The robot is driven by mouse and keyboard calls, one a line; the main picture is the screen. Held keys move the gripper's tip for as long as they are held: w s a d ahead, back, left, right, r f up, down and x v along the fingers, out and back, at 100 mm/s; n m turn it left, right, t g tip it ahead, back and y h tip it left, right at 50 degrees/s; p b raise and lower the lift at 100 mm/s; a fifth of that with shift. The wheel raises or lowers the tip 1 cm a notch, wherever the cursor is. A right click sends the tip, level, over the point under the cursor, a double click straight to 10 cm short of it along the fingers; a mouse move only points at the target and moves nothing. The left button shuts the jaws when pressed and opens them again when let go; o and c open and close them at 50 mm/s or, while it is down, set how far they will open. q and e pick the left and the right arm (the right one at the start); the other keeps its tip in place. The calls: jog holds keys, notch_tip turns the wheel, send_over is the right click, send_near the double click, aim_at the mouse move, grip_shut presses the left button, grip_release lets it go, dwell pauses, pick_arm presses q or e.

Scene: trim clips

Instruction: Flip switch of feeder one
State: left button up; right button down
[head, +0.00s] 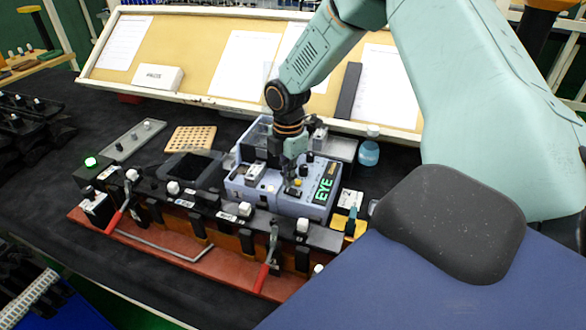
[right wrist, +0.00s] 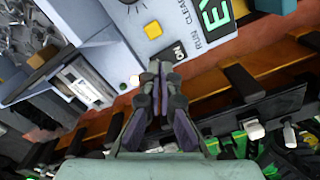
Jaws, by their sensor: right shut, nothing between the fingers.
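The feeder (head: 312,208) is a pale blue-grey box with a green-lit "EYE" display (head: 325,190), in the middle of the bench. My right gripper (head: 291,188) is above the feeder's front panel. In the right wrist view its fingers (right wrist: 158,72) are together and empty, with the tips close to the switch. I cannot tell whether they touch it. My left gripper is not in view.
A rail with several white-knobbed clips and two red-handled levers (head: 264,277) runs in front of the feeder. A blue bottle (head: 369,150) stands behind it to the right. A perforated tan block (head: 190,139) lies to the left. A framed board (head: 210,45) stands at the back.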

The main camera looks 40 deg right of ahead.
aim_at(288, 190)
jog(key=shift+a, duration=0.2)
jog(key=shift+d+f, duration=0.1)
jog(key=shift+d, duration=0.05)
jog(key=shift+f, duration=0.15)
dwell(0.4)
jog(key=shift+f+b, duration=0.25)
jog(key=shift+b, duration=0.05)
jog(key=shift+f+b, duration=0.3)
jog(key=shift+f, duration=0.2)
dwell(0.4)
notch_tip(288, 190, up, 7)
jog(key=p, duration=0.7)
jog(key=shift+r, duration=0.1)
